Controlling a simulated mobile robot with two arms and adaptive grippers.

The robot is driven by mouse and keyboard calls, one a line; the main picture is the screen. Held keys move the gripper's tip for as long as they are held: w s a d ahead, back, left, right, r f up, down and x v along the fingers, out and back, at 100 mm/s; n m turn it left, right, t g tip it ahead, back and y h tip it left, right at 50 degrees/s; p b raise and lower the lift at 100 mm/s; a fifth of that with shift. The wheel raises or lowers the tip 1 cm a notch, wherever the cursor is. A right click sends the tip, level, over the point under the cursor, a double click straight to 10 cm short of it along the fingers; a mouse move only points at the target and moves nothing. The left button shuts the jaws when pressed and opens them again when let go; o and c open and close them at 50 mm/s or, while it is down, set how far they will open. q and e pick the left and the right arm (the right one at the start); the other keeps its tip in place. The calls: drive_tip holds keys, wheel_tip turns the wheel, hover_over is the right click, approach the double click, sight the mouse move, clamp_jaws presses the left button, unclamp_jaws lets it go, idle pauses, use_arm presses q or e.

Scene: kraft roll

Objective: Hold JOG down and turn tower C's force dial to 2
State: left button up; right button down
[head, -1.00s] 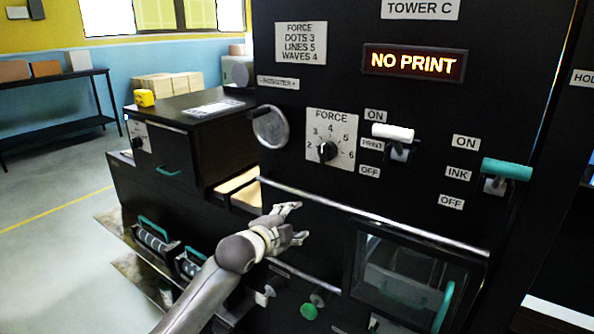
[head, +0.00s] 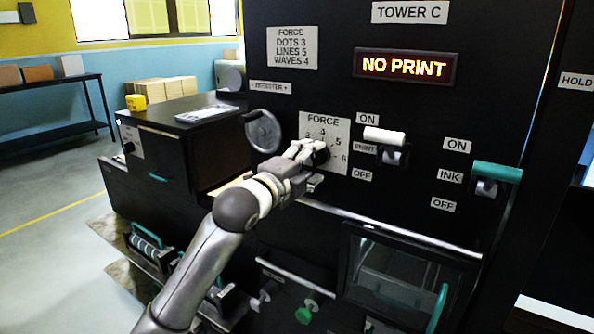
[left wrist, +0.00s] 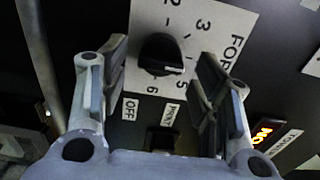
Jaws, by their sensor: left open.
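Tower C's force dial (head: 322,156) is a black knob on a white numbered plate, partly hidden by my left gripper (head: 311,150) in the head view. In the left wrist view the dial (left wrist: 160,54) sits between the two spread fingers of my left gripper (left wrist: 160,62), with a visible gap on either side. The fingers are open and not closed on it. A green push knob (head: 304,312) and a grey one (head: 262,299) are low on the machine; no JOG label is readable. My right gripper is not in view.
The display (head: 405,66) reads NO PRINT. The white PRINT lever (head: 384,135) and teal INK lever (head: 497,172) stick out to the right. A round metal disc (head: 263,131) is close left of the dial; a metal rail (head: 400,226) runs below.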

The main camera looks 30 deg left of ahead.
use_arm(q)
drive_tip(key=shift+w, duration=0.95)
idle(1.2)
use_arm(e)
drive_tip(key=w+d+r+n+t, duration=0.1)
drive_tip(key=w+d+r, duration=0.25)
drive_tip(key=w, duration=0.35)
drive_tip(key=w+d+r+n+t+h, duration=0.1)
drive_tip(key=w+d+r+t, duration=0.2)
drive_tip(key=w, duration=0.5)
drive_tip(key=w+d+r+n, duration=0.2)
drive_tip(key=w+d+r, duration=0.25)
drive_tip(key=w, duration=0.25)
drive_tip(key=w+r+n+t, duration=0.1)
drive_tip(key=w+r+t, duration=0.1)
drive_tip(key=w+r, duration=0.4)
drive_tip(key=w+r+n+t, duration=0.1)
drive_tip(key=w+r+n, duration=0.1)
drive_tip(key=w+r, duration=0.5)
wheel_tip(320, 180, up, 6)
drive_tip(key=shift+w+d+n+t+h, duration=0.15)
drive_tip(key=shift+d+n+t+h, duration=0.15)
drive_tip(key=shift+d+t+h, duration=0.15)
